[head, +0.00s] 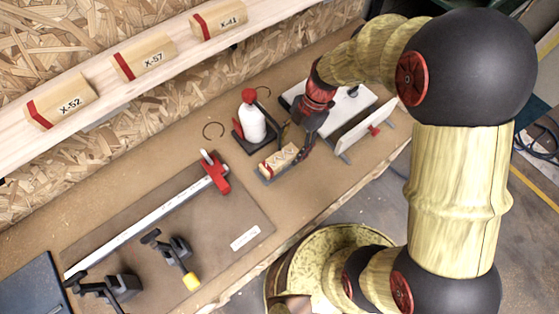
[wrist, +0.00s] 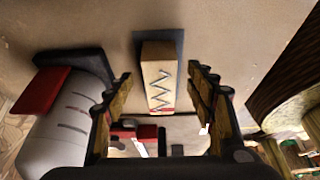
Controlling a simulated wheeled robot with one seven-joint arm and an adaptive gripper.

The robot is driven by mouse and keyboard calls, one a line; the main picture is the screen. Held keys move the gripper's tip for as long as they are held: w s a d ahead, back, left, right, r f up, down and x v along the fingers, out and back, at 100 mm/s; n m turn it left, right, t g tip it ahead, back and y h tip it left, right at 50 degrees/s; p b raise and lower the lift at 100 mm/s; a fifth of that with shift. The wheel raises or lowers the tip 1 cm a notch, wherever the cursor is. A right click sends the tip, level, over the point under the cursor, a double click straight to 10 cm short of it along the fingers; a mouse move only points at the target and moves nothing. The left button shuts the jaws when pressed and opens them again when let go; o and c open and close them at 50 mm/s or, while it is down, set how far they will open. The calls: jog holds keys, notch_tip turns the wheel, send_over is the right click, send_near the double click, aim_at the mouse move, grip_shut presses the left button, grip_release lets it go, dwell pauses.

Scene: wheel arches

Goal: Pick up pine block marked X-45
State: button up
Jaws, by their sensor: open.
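A pine block (head: 279,159) with a red band and a dark zigzag mark lies on a small dark pad (head: 264,176) on the workbench. No X-45 label can be read on it. In the wrist view the same block (wrist: 158,70) appears centred between the fingers, its zigzag face towards the camera. My gripper (head: 295,145) is open and points down close to the block. In the wrist view its fingers (wrist: 160,84) stand to the left and right of the block, with gaps on both sides. Whether the fingertips reach down beside it is unclear.
A white bottle (head: 251,123) with a red cap stands close left of my gripper. A white upright panel (head: 366,126) stands to the right. Blocks X-52 (head: 60,101), X-57 (head: 145,56) and one more (head: 219,21) lie on the shelf. A mat with clamps (head: 150,222) lies left.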

aim_at(289, 151)
jog(key=x, duration=0.3)
jog(key=shift+w, duration=0.1)
jog(key=c, duration=0.4)
jog(key=c, duration=0.9)
